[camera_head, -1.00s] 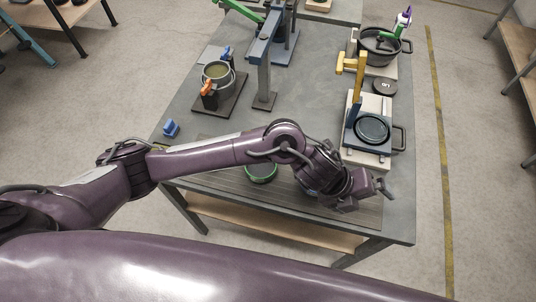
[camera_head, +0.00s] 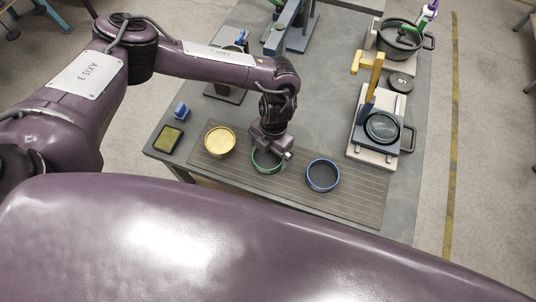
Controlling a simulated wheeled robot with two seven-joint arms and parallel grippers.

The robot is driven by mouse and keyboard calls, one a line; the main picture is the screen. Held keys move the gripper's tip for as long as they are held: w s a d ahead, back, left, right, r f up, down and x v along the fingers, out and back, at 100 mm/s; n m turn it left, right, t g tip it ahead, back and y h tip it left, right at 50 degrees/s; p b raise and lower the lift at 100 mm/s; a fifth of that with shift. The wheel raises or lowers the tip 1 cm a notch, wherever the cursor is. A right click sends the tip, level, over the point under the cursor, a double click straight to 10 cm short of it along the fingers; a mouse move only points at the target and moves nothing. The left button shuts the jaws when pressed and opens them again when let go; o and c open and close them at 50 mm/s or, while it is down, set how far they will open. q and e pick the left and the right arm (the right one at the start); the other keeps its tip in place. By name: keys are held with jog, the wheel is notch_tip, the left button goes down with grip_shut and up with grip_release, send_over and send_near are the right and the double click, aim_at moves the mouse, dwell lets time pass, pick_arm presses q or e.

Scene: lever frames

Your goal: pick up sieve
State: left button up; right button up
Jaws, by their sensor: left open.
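Three round, shallow sieve-like pans stand in a row on a dark ribbed mat (camera_head: 340,205). The left one (camera_head: 219,140) is brass-yellow, the middle one (camera_head: 266,166) has a green rim, and the right one (camera_head: 322,175) has a blue rim and a dark inside. My left gripper (camera_head: 272,150) is open and points down at the far edge of the green-rimmed sieve, covering part of it. I cannot tell whether it touches the rim. My right gripper is out of view.
A press-like stand with a yellow lever (camera_head: 368,75) and a round dish (camera_head: 382,127) stands at the right. Behind it are a black disc (camera_head: 401,82) and a dark pot (camera_head: 400,40). A blue block (camera_head: 181,111) and a small olive-topped tray (camera_head: 169,139) lie at the left.

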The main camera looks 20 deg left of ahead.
aim_at(268, 158)
pick_arm(q)
jog(key=shift+s+f, duration=0.15)
jog(key=shift+f, duration=1.1)
jog(key=c, duration=1)
jog(key=shift+r, duration=0.15)
